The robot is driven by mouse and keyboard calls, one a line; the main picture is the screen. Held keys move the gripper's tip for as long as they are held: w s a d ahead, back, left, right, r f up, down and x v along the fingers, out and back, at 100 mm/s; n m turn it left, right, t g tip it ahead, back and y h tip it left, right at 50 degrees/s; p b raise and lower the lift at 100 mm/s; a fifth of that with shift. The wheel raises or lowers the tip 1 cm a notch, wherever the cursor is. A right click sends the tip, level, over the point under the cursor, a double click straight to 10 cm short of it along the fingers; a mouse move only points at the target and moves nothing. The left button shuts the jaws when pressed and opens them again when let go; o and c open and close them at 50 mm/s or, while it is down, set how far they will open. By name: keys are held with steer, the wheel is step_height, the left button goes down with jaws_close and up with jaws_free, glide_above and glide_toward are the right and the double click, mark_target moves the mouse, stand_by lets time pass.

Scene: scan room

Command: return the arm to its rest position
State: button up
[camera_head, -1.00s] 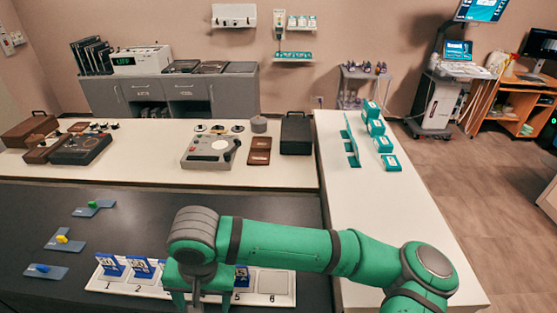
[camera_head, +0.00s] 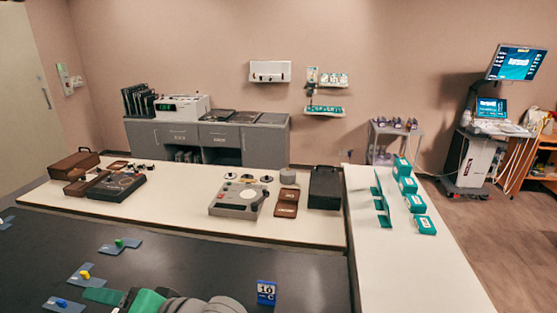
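My arm (camera_head: 200,304) is folded low at the bottom edge of the head view, and most of it is cut off by the frame. A flat green piece at its left end looks like part of my gripper (camera_head: 102,296), over the dark table (camera_head: 190,265). Both fingertips cannot be made out, so its opening is unclear. I see nothing held in it.
Small plates with a green knob (camera_head: 120,245), a yellow knob (camera_head: 86,276) and a blue knob (camera_head: 62,304) lie left, close to my gripper. Behind is a white counter (camera_head: 180,205) with devices and cases. A white side counter (camera_head: 400,265) with teal boxes (camera_head: 413,203) stands right.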

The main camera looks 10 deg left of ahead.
steer(key=w+d+r+m+t+y, duration=0.1)
steer(key=w+d+m+t+y, duration=0.1)
steer(key=w+d+m+t, duration=0.6)
steer(key=s+d+f+m+t+h, duration=0.35)
steer(key=d+f+t+h, duration=0.5)
steer(key=f, duration=0.45)
steer(key=s+d+f+n+g+h, duration=0.25)
steer(key=s+d+f+h, duration=0.45)
steer(key=s+d+f, duration=0.5)
steer(key=s+d+f+n, duration=0.1)
steer(key=s+d+n, duration=0.2)
steer(key=s, duration=0.4)
steer(key=s+d+n+g+h, duration=0.1)
steer(key=s+d+n, duration=0.3)
steer(key=s, duration=0.3)
steer(key=shift+s+d+f, duration=0.25)
steer(key=shift+d+f, duration=0.15)
steer(key=shift+d, duration=0.35)
steer(key=shift+h, duration=0.25)
